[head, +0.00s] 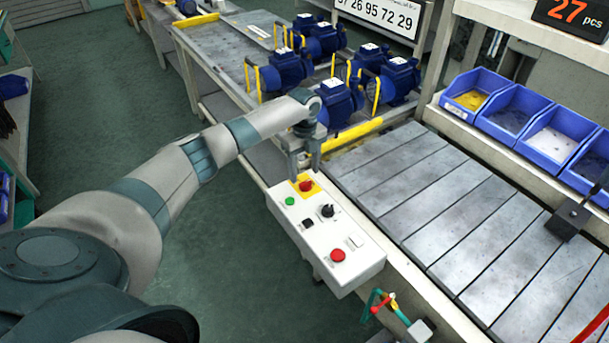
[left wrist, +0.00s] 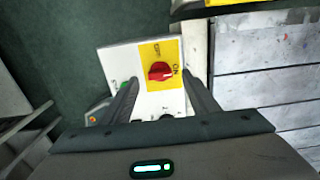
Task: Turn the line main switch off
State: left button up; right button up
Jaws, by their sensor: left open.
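The main switch is a red rotary knob (head: 306,186) on a yellow plate at the far end of a white control box (head: 350,263). In the left wrist view the red knob (left wrist: 159,71) has its white mark toward the printed ON, with OFF printed at the top of the yellow plate (left wrist: 150,53). My left gripper (head: 305,172) points down over this end of the box. In the wrist view its open, empty fingers (left wrist: 160,88) stand either side of the plate, with the knob between and slightly beyond them. I cannot tell their height above it. My right gripper is out of view.
The box also carries a green button (head: 290,201), a black selector (head: 327,211) and a red button (head: 338,255). A slatted conveyor (head: 450,200) runs to the right. Blue pumps (head: 338,104) stand beyond, and blue bins (head: 512,112) line the back right.

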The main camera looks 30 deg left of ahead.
aim_at(305, 181)
pick_arm(q)
jog(key=shift+f, duration=1.9)
jog(key=c, duration=1)
